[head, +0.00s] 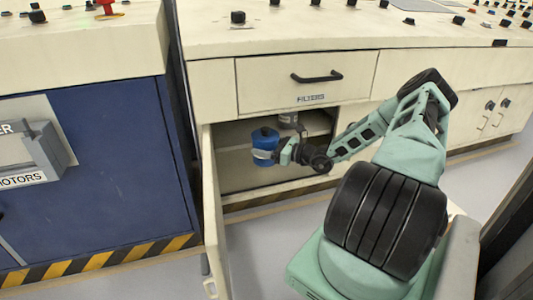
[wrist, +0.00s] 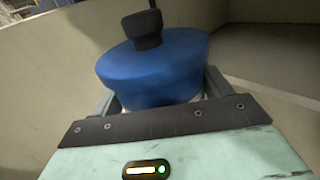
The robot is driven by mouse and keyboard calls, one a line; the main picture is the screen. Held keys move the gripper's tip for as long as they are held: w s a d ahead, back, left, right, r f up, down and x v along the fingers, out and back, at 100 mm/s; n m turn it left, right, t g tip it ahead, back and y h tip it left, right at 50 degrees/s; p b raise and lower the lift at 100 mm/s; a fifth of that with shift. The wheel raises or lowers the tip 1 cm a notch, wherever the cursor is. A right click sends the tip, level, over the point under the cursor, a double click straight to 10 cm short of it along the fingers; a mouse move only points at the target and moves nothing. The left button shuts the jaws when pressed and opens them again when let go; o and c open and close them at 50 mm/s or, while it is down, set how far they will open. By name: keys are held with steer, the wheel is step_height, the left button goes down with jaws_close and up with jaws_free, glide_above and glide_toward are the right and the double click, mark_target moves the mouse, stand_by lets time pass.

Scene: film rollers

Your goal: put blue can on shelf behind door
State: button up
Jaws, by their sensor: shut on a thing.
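The blue can (head: 264,140) has a black knob on top and a pale band low on its side. My gripper (head: 272,154) is shut on it and holds it upright at the front of the open cabinet. In the wrist view the blue can (wrist: 155,65) sits between my two fingers (wrist: 160,92). The cabinet door (head: 213,215) stands open at the left of the opening. The shelf (head: 236,133) shows inside, behind the can. Whether the can touches any surface is hidden.
A grey can-like object (head: 289,119) stands on the shelf to the right of the blue can. A drawer (head: 305,82) labelled FILTERS is shut above the opening. A blue cabinet (head: 100,150) stands left of the open door. The floor (head: 270,230) in front is clear.

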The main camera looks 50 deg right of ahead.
steer(key=shift+w+d+f+b, duration=0.2)
steer(key=shift+w+d+b, duration=1.55)
steer(key=shift+w, duration=1)
steer(key=shift+w+d+f+b, duration=0.15)
steer(key=shift+w+d+b, duration=1.65)
steer(key=shift+w, duration=0.9)
steer(key=shift+w+d+f+b, duration=0.2)
steer(key=shift+w+d+b, duration=1.25)
steer(key=shift+w+b, duration=0.95)
steer(key=shift+w+d+f+b, duration=0.1)
steer(key=shift+w+d+b, duration=0.15)
steer(key=shift+w+d, duration=0.55)
steer(key=shift+w+d+f+b, duration=0.15)
steer(key=shift+w+d+b, duration=0.15)
steer(key=shift+w, duration=0.85)
steer(key=shift+w+d+f+b, duration=0.1)
steer(key=shift+w+d+b, duration=0.3)
steer(key=shift+w, duration=0.6)
steer(key=shift+w+d+r, duration=0.1)
steer(key=shift+w+d, duration=0.4)
steer(key=shift+w, duration=0.1)
steer(key=shift+f+b, duration=0.3)
steer(key=shift+f, duration=0.25)
steer(key=o, duration=1.1)
